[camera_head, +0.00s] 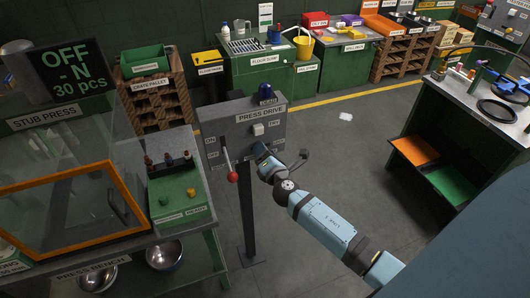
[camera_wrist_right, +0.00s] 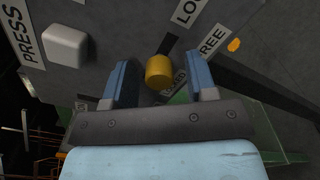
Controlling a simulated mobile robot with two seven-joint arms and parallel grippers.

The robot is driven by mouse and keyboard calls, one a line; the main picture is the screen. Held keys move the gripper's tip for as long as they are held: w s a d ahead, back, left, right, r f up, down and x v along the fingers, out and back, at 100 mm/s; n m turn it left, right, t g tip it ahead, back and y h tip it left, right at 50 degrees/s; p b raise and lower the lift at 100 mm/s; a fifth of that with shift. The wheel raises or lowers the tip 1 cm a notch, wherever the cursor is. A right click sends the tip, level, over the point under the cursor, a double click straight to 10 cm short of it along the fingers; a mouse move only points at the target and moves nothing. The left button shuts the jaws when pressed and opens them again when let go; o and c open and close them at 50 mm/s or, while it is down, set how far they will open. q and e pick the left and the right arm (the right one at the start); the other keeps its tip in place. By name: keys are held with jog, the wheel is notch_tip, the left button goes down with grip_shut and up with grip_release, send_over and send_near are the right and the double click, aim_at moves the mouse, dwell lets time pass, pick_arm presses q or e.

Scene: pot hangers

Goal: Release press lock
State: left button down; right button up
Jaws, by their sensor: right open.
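The grey press drive box (camera_head: 240,110) stands on a post in the middle of the head view. My right gripper (camera_head: 262,153) is at the lower right of its front face. In the right wrist view, a yellow knob (camera_wrist_right: 160,73) on the panel lies between the two blue fingers of my open right gripper (camera_wrist_right: 158,68). Gaps show on both sides of the knob. A dark bar runs from the knob toward a label starting "LO", and a "FREE" label (camera_wrist_right: 213,40) is to its right. In the head view, my gripper hides the knob. My left gripper is not in view.
A white square button (camera_wrist_right: 66,46) is left of the knob. A lever with a red ball (camera_head: 231,176) hangs at the box's left. The press bench with a green panel (camera_head: 180,208) stands further left. Open floor (camera_head: 340,140) lies to the right.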

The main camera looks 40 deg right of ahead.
grip_shut()
jog(key=shift+s+d, duration=0.25)
jog(key=shift+d, duration=0.95)
jog(key=shift+c, duration=0.8)
grip_release()
jog(key=shift+o, duration=0.8)
jog(key=shift+d, duration=0.15)
jog(key=shift+s, duration=0.1)
